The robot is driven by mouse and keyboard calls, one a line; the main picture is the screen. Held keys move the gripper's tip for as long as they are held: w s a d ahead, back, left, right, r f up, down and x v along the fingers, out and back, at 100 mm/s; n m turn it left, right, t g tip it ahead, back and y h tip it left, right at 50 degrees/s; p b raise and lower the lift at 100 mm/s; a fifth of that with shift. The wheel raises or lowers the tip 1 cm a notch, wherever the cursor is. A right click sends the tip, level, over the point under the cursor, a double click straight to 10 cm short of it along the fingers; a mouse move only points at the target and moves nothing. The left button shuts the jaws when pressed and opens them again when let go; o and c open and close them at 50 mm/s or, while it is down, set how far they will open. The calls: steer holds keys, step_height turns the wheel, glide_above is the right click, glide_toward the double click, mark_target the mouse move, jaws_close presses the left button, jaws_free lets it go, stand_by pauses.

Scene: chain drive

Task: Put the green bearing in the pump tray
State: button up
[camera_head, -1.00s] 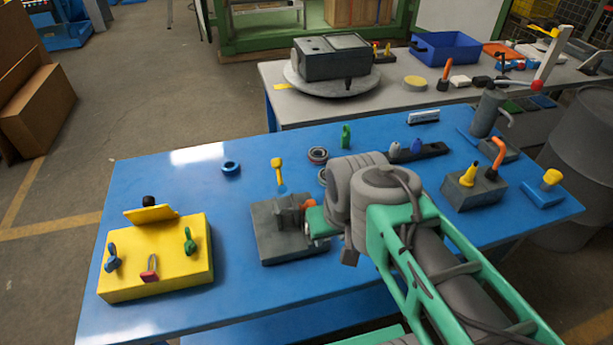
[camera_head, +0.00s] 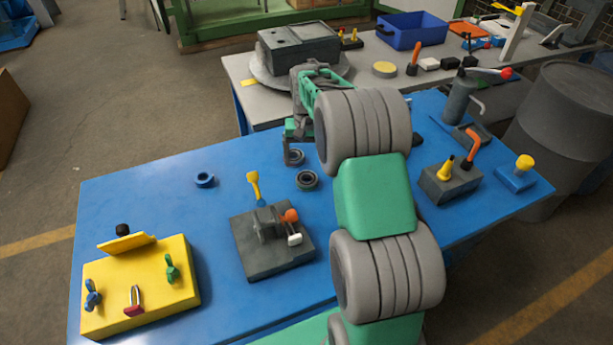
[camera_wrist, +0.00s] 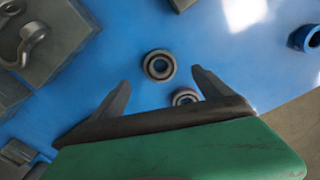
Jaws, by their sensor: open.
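Two dark ring bearings lie on the blue table. One (camera_head: 307,179) shows clearly in the head view; in the wrist view, one bearing (camera_wrist: 159,66) lies between and beyond my fingertips, and a second bearing (camera_wrist: 185,97) sits close to the right finger, partly hidden. No green colour shows on either, so I cannot tell which is the green one. A blue ring (camera_head: 205,180) lies further left. My gripper (camera_wrist: 161,76) is open and empty, pointing down above the table; it also shows in the head view (camera_head: 291,160). I cannot identify the pump tray; my arm hides the table's middle right.
A yellow block (camera_head: 140,295) is at front left. A grey block (camera_head: 450,185) and pump-like cylinder (camera_head: 459,95) stand right. Behind is a grey bench (camera_head: 235,75) with a blue bin (camera_head: 412,30).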

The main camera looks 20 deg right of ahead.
mark_target(307, 175)
steer(key=f+p, duration=0.1)
steer(key=f, duration=0.1)
steer(key=f+p, duration=0.1)
steer(key=f, duration=0.5)
steer(key=shift+w+d+f+p, duration=0.15)
steer(key=shift+w+f+p, duration=0.1)
steer(key=shift+p, duration=0.15)
steer(key=shift+c, duration=0.5)
steer(key=shift+r, duration=0.1)
jaws_close()
